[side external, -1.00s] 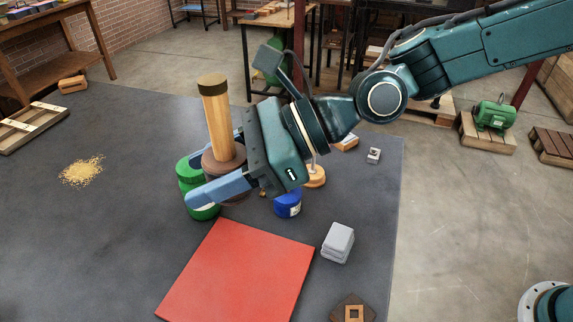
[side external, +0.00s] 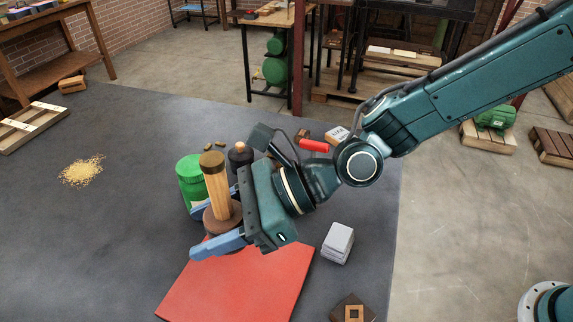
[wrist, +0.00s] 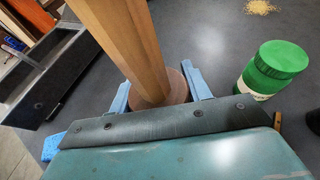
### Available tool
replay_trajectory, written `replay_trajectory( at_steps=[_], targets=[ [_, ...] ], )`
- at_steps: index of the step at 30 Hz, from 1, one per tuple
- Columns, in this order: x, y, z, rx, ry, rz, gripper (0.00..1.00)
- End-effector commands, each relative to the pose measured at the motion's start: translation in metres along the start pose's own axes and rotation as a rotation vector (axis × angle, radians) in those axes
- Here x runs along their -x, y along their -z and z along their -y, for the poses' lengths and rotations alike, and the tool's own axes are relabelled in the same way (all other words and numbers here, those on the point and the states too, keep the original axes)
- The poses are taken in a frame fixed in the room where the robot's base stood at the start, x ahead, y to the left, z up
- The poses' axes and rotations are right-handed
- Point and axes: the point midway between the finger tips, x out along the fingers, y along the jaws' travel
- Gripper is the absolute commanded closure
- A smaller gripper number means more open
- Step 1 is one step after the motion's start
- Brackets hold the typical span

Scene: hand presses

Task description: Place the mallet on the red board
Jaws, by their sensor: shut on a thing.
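The mallet (side external: 216,190) has a light wooden handle with a dark cap on top and a round brown head at the bottom. It is held nearly upright, head down, between the blue fingers of my gripper (side external: 205,229). In the wrist view the handle (wrist: 125,45) rises from the brown head, and my gripper (wrist: 160,88) is shut on that head. The red board (side external: 240,285) lies flat on the dark surface. The mallet head is at the board's far left corner in the side view; I cannot tell whether they touch. My gripper hides part of the board's far edge.
A green jar (side external: 189,172) stands just behind the mallet, also in the wrist view (wrist: 270,72). A dark bottle (side external: 239,156) stands behind my gripper. Grey blocks (side external: 338,243) are stacked right of the board. A grain pile (side external: 82,170) lies left, with clear surface around it.

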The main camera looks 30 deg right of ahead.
Motion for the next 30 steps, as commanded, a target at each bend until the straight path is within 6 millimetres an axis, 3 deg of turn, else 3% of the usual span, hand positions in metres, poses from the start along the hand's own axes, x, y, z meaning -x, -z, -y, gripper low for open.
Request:
replay_trajectory(
  at_steps=[12,30],
  targets=[
    [-0.026,0.062,0.000,-0.002,0.000,0.000,0.85],
    [-0.036,0.086,0.000,-0.001,0.000,0.001,0.85]
  ],
)
